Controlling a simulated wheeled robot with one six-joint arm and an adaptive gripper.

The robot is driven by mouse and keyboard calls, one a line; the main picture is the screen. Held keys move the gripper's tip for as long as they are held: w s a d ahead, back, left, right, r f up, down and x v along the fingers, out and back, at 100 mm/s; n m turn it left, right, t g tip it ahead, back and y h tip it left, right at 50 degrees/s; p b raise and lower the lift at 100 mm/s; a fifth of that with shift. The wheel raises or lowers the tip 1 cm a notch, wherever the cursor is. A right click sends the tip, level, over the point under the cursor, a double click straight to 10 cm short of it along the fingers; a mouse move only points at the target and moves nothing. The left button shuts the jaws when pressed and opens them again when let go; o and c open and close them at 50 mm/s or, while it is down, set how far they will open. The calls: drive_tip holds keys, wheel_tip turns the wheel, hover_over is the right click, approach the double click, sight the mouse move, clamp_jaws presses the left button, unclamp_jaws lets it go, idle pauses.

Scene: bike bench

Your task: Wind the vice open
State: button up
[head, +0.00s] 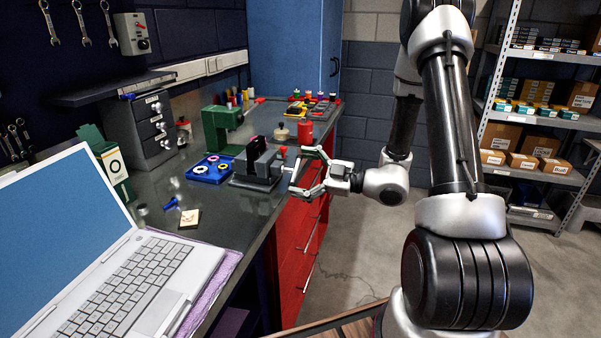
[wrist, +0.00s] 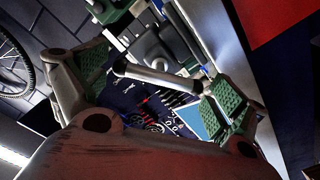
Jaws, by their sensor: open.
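The dark grey vice (head: 257,163) stands on the bench near its front edge. In the wrist view the bar (wrist: 158,76) runs across between the green finger pads of my gripper (wrist: 158,88). I cannot tell whether either pad touches it. The gap between the vice jaws is too small to judge.
A blue tray (head: 211,178) with rings lies left of the vice. A green machine (head: 218,125) and a red canister (head: 305,131) stand behind it. A laptop (head: 130,270) is on the near bench. Red drawers (head: 300,235) are below. Open floor lies right of the bench.

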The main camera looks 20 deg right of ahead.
drive_tip(key=c, duration=1)
drive_tip(key=shift+n, duration=0.4)
drive_tip(key=m, duration=2.2)
drive_tip(key=shift+m, duration=0.3)
idle(1.9)
